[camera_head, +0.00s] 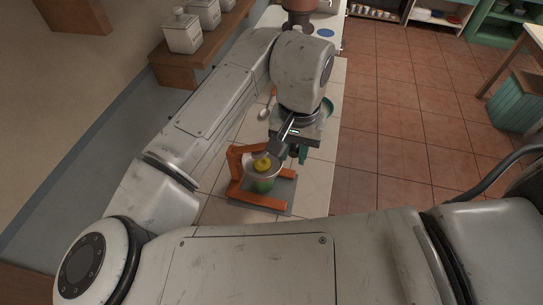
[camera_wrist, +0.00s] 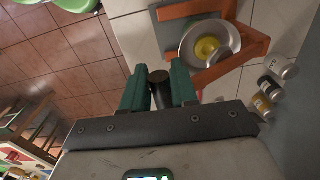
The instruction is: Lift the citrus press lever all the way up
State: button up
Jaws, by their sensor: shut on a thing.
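The citrus press has an orange frame (camera_head: 236,175) on a grey base and stands on the white tiled counter. Its metal bowl with a yellow middle also shows in the wrist view (camera_wrist: 225,58). In the head view a yellow piece sits over the bowl, with green below. My gripper (camera_wrist: 160,90) has green fingers shut on a dark round handle (camera_wrist: 160,76), which appears to be the lever's grip. In the head view my gripper (camera_head: 297,152) is just above and right of the bowl, partly hidden by my wrist. The lever's exact angle is hard to tell.
Several small jars (camera_wrist: 270,88) stand beside the press in the wrist view. A teal dish (camera_head: 328,107) and a spoon (camera_head: 263,113) lie behind it. White canisters (camera_head: 183,32) sit on a wooden shelf at left. Open tiled floor (camera_head: 400,120) lies right of the counter.

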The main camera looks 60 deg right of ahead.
jog(key=shift+w+a+r+p, duration=0.25)
jog(key=shift+w+r+p, duration=0.45)
jog(key=shift+r, duration=0.3)
jog(key=shift+w+a+r, duration=0.2)
jog(key=shift+w+r, duration=0.5)
jog(key=shift+r, duration=0.15)
jog(key=shift+w+a+r, duration=0.3)
jog(key=shift+w+r, duration=0.4)
jog(key=shift+w, duration=0.2)
jog(key=shift+w+a+r, duration=0.3)
jog(key=shift+w+r, duration=0.4)
jog(key=shift+w, duration=0.2)
jog(key=w, duration=0.1)
jog(key=w+a+r, duration=0.1)
jog(key=w, duration=0.2)
jog(key=shift+a+r, duration=0.15)
jog(key=shift+r, duration=0.25)
